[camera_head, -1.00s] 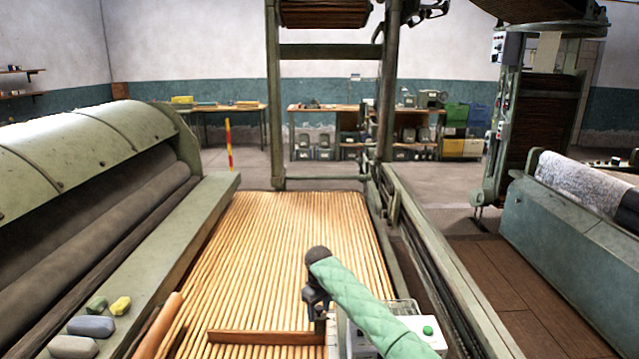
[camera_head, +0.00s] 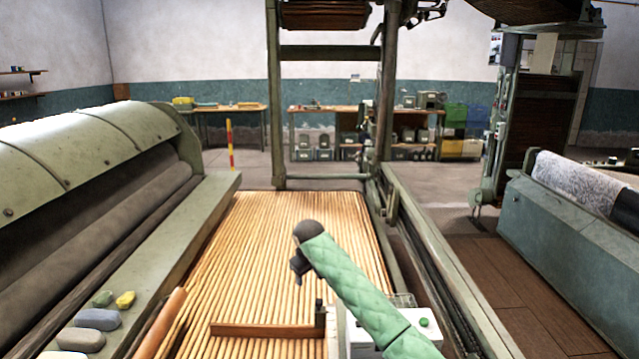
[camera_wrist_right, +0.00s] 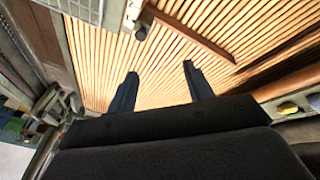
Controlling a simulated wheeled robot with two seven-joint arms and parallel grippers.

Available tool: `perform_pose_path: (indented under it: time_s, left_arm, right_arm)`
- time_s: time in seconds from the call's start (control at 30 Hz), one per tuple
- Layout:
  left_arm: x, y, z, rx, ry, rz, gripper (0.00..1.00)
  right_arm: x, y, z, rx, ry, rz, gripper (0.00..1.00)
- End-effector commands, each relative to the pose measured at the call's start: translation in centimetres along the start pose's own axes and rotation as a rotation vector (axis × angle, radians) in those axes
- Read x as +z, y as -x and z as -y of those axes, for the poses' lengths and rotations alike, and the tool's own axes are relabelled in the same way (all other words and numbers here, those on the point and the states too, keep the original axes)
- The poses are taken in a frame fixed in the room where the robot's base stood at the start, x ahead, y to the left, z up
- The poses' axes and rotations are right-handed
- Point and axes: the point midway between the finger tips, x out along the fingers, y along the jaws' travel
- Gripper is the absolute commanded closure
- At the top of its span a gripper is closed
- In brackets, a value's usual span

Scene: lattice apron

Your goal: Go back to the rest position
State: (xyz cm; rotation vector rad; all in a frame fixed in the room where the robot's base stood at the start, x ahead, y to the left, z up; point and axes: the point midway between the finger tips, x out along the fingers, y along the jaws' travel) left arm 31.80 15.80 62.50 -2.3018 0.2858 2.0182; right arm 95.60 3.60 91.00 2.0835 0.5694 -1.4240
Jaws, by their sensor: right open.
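My right gripper (camera_head: 299,271) hangs at the end of my green-sleeved right arm, over the slatted wooden apron (camera_head: 270,230). In the right wrist view its two dark fingers (camera_wrist_right: 157,88) stand apart with nothing between them, and the slats show beyond. The gripper is above the apron and apart from the wooden bar (camera_head: 262,329) that lies across the slats. My left gripper does not show in any view.
A pale box with a green button (camera_head: 424,322) stands beside my right arm. Grey, green and yellow lumps (camera_head: 97,319) lie on the left ledge. A green roller machine (camera_head: 90,185) borders the left, and a metal rail (camera_head: 440,255) the right.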

Motion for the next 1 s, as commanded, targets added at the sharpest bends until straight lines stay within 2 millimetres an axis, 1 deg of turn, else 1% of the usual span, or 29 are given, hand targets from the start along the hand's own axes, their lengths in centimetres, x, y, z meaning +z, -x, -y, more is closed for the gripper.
perform_pose_path:
  time_s: [0.03,0.1,0.2,0.3,0.37,0.47,0.5,0.57,0.67,0.87,1.0]
  left_arm:
    - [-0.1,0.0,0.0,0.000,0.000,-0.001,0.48]
    - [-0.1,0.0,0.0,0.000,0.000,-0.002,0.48]
    - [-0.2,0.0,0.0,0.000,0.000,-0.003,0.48]
    - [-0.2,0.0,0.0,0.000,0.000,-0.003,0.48]
    - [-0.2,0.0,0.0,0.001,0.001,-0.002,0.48]
    - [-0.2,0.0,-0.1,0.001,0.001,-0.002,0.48]
    - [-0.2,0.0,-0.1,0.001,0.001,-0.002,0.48]
    - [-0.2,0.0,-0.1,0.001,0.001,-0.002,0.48]
    - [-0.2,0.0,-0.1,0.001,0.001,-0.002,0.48]
    - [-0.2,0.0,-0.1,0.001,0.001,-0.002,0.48]
    - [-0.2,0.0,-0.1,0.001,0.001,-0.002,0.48]
  right_arm:
    - [-0.7,1.6,-0.1,0.013,-0.002,-0.034,0.48]
    - [-1.4,3.8,-0.3,0.033,-0.011,-0.085,0.48]
    - [-1.8,6.8,-0.2,0.058,-0.028,-0.164,0.48]
    - [-1.1,9.0,0.3,0.076,-0.052,-0.237,0.48]
    - [-0.2,9.9,0.6,0.081,-0.071,-0.274,0.48]
    - [1.8,10.8,1.2,0.087,-0.104,-0.323,0.48]
    - [2.7,11.0,1.4,0.087,-0.118,-0.340,0.48]
    - [4.2,11.2,1.8,0.089,-0.139,-0.363,0.48]
    - [7.0,11.2,2.4,0.088,-0.177,-0.389,0.48]
    - [13.2,10.3,3.7,0.084,-0.249,-0.410,0.48]
    - [17.7,9.4,4.7,0.080,-0.295,-0.407,0.48]
